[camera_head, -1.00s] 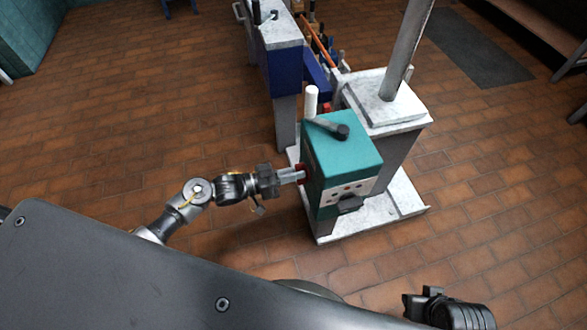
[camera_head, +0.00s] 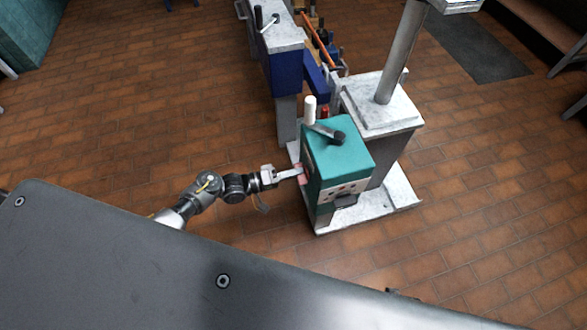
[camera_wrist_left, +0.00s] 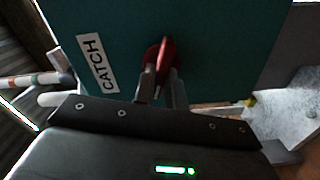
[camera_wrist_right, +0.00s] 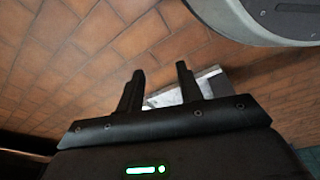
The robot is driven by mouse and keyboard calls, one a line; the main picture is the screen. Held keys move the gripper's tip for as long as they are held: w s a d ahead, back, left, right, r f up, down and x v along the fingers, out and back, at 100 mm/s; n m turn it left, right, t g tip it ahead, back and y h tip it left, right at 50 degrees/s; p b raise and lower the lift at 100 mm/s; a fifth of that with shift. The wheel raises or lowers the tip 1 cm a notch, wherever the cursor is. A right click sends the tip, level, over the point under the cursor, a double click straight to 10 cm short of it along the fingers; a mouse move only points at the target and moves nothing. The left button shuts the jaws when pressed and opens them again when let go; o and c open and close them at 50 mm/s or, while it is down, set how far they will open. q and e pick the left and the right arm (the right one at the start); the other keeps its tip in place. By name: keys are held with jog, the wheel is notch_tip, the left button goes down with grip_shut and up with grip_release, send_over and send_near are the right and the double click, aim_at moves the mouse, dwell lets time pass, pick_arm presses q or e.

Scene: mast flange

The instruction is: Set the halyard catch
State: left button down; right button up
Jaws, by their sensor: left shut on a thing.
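The teal box (camera_head: 340,158) stands on a pale base. Its left side carries a red catch lever (camera_wrist_left: 166,58) beside a white label reading CATCH (camera_wrist_left: 97,63) in the left wrist view. My left gripper (camera_head: 298,173) reaches in from the left and is shut on the red catch lever, which its fingers partly hide in the head view. Both fingers (camera_wrist_left: 162,88) show at the lever in the left wrist view. My right gripper (camera_wrist_right: 160,72) is open, with its fingers apart and nothing between them.
A blue cabinet (camera_head: 275,70) stands behind left. Brick floor (camera_head: 120,110) is clear at left.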

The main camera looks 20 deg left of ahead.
pick_arm(q)
jog(key=shift+f+n+p, duration=0.1)
jog(key=shift+n+p, duration=0.6)
jog(key=shift+n, duration=1.2)
pick_arm(e)
jog(key=shift+s+d+f, duration=0.3)
jog(key=shift+s+f, duration=0.3)
jog(key=shift+f, duration=0.1)
jog(key=shift+s+d+f, duration=0.35)
jog(key=shift+s+f, duration=0.3)
jog(key=shift+f, duration=0.05)
jog(key=shift+s+d+f, duration=0.3)
jog(key=shift+s+f, duration=0.3)
jog(key=shift+f, duration=0.1)
pick_arm(q)
jog(key=c, duration=1.4)
grip_release()
jog(key=shift+c, duration=0.2)
jog(key=v, duration=1.1)
pick_arm(e)
jog(key=shift+w, duration=0.1)
